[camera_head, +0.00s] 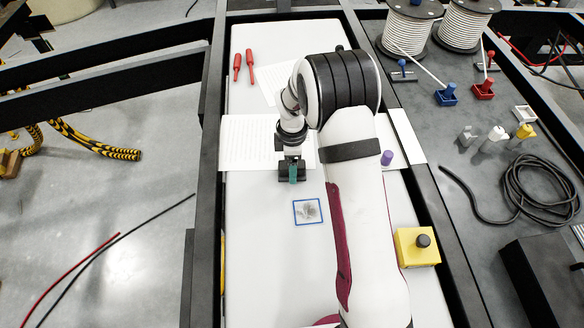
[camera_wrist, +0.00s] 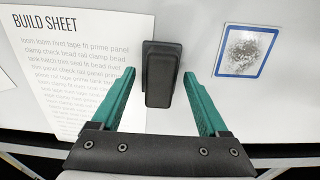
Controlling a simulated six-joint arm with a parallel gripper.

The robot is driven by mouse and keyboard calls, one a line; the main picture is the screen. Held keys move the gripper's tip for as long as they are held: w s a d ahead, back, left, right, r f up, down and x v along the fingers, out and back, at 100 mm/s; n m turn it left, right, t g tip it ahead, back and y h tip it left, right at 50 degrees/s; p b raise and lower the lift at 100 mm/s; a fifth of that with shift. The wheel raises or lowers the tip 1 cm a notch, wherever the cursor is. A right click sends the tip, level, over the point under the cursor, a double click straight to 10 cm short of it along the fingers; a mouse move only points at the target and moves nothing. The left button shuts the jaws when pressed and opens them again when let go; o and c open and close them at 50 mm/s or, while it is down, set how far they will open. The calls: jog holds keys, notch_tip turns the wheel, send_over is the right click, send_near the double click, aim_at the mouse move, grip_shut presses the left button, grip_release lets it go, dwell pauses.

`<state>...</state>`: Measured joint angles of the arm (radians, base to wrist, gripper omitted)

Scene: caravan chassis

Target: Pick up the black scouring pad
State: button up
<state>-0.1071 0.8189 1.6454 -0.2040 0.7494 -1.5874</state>
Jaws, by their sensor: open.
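The black scouring pad (camera_wrist: 161,72) appears as a dark block with a wider far end, lying on the white surface in the wrist view. My gripper (camera_wrist: 158,78) is open, with one green finger on each side of the pad and a visible gap on both sides. The fingers do not appear to touch it. How far the fingertips are above the surface is hard to tell. In the head view my gripper (camera_head: 293,176) is over the white panel, beside the printed sheet; the pad is mostly hidden there by the gripper.
A printed build sheet (camera_wrist: 85,55) lies left of the pad, and a blue-framed square with a grey smudge (camera_wrist: 246,50) lies right. In the head view are two red tools (camera_head: 243,66), a purple cylinder (camera_head: 387,158) and a yellow box with black knob (camera_head: 416,247).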

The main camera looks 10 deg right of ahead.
grip_shut()
dwell(0.4)
jog(key=shift+r, duration=0.45)
notch_tip(320, 180, up, 3)
jog(key=shift+w+f, duration=0.1)
jog(key=s+d+r, duration=0.5)
jog(key=d+r, duration=0.2)
jog(key=d, duration=0.3)
jog(key=shift+d+r, duration=0.15)
jog(key=shift+d, duration=0.15)
